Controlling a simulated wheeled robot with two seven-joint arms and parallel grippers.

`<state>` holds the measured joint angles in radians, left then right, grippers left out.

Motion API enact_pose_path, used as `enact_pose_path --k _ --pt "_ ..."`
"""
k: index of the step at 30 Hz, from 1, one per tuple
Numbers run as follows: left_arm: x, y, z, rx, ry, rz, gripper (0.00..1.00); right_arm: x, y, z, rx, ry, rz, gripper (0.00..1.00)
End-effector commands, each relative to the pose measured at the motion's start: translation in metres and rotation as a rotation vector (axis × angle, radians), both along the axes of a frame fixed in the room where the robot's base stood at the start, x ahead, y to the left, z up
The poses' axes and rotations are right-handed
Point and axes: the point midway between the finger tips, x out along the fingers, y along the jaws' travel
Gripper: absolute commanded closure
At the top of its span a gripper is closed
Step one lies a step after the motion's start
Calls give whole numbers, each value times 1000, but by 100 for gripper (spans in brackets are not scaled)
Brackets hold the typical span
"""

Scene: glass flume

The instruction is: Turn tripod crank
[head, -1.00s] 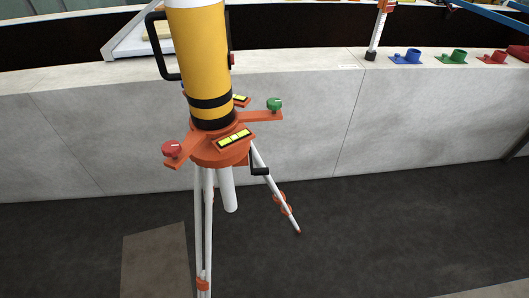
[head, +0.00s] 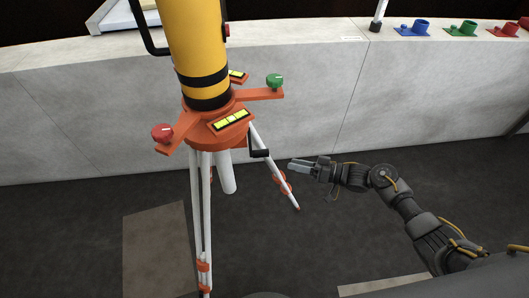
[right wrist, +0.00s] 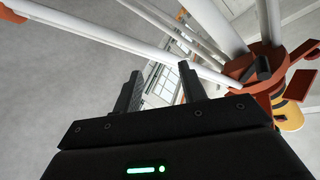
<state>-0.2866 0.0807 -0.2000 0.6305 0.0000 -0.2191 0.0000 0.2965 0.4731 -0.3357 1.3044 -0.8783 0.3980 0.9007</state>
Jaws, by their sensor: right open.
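The tripod has white legs (head: 198,210) and an orange head (head: 205,137). A small black crank (head: 259,153) hangs at the right side below the head, beside the right leg. My right gripper (head: 291,166) is open and empty, a little right of and below the crank in the head view, apart from it. In the right wrist view its two dark fingers (right wrist: 160,80) are spread. A dark block that looks like the crank (right wrist: 262,68) shows there on the orange head (right wrist: 270,88), right of the fingers. My left gripper is in neither view.
A yellow cylinder (head: 195,40) with black bands stands on the tripod head. Red (head: 162,132) and green (head: 275,80) knobs sit on its orange arms. A pale wall (head: 310,100) runs behind, with coloured holders (head: 412,28) on top. The dark floor is clear near my gripper.

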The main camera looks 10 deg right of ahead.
Motion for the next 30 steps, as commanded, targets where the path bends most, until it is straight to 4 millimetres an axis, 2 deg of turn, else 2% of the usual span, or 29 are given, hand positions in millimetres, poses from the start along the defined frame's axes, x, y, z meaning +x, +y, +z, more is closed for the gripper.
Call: enact_pose_path --k 1,3,6,9,17,30 --pt "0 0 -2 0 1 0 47 -2 4 43 39 -18 102 59" --pt "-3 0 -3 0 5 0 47 -15 9 86 80 -2 231 59" --pt "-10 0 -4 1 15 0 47 -35 10 126 101 36 371 59" --pt "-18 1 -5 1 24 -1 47 -47 10 144 105 65 441 59" --pt "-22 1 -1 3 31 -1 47 -51 17 150 107 78 461 59" --pt "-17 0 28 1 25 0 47 -51 92 151 108 76 458 59"
